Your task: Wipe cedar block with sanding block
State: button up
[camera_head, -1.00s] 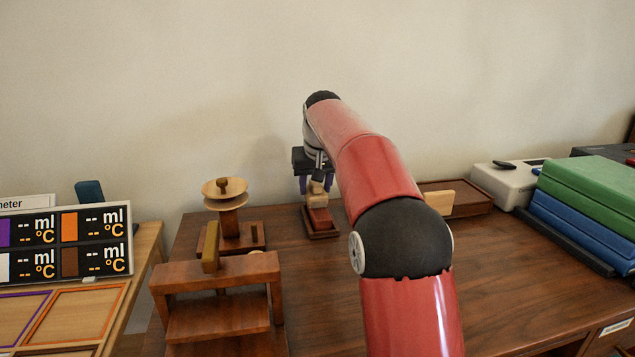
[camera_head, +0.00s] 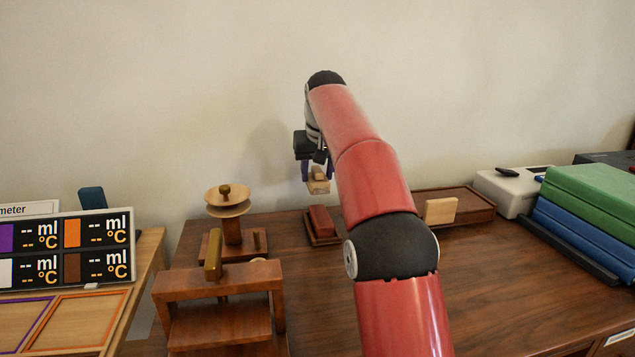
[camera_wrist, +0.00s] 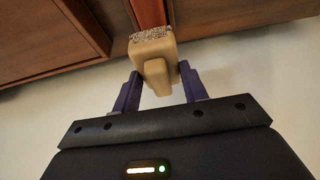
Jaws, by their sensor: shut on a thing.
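My gripper (camera_head: 318,173) is shut on the sanding block (camera_head: 319,187), a tan block with a raised grip on top. The wrist view shows the sanding block (camera_wrist: 152,48) between the two purple fingers, with a speckled, gritty face at its far edge. The reddish-brown block, which looks like the cedar block (camera_head: 321,221), rests in a small dark wooden tray (camera_head: 312,241) on the desk. The sanding block hangs above it, clear of it. A reddish strip (camera_wrist: 150,12) behind the sanding block in the wrist view is probably the cedar block.
A wooden spool stand (camera_head: 231,232) and a wooden bench-like frame (camera_head: 180,283) stand left of the tray. A tan block (camera_head: 440,211) stands at a long wooden tray (camera_head: 470,203) on the right. Green and blue boxes (camera_head: 590,192) lie far right. The wall is close behind.

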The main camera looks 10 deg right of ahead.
jog(key=shift+r, duration=0.4)
jog(key=shift+r, duration=1.5)
